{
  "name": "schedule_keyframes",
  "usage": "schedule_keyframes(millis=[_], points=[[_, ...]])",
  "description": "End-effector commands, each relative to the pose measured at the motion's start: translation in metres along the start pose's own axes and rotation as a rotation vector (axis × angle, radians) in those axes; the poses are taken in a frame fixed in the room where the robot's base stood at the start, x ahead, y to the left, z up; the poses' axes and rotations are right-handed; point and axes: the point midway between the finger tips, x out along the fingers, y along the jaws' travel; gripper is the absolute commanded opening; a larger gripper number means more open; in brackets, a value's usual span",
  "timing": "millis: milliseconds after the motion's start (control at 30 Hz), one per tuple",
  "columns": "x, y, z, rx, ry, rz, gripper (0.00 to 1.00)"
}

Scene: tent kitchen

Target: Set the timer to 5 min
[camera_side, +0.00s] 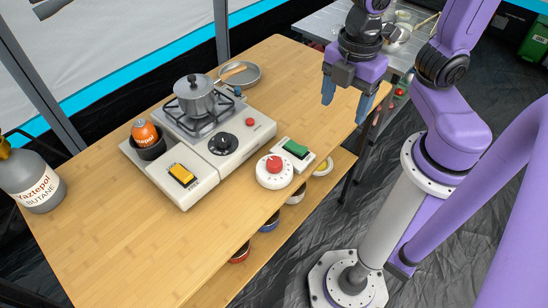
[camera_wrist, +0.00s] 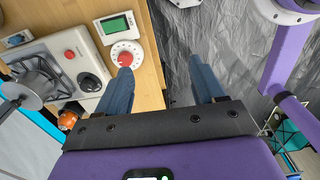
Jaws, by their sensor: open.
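The timer is a white round dial with a red knob (camera_side: 274,165) and a separate-looking white body with a green screen (camera_side: 295,149), near the table's right edge. In the wrist view the dial (camera_wrist: 125,57) and the screen (camera_wrist: 116,26) lie at the upper left; any digits are too small to read. My gripper (camera_side: 347,98) is open and empty, high above the table's right edge, apart from the timer.
A white stove (camera_side: 205,172) with a yellow switch, black knob and steel pot (camera_side: 195,97) stands left of the timer. A pan (camera_side: 240,75) lies behind. A butane bottle (camera_side: 32,182) is at far left. The wooden table (camera_side: 120,240) is clear in front. Bowls sit on a lower shelf.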

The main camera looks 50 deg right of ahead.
Motion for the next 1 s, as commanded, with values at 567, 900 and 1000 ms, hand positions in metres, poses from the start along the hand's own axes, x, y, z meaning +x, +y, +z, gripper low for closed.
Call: schedule_keyframes(millis=[567, 900, 1000], points=[[0.021, 0.09, -0.065, -1.05, -0.039, -0.041, 0.69], [0.032, 0.116, -0.081, -1.38, -0.039, -0.061, 0.69], [0.036, 0.117, -0.081, -1.395, -0.039, -0.064, 0.69]])
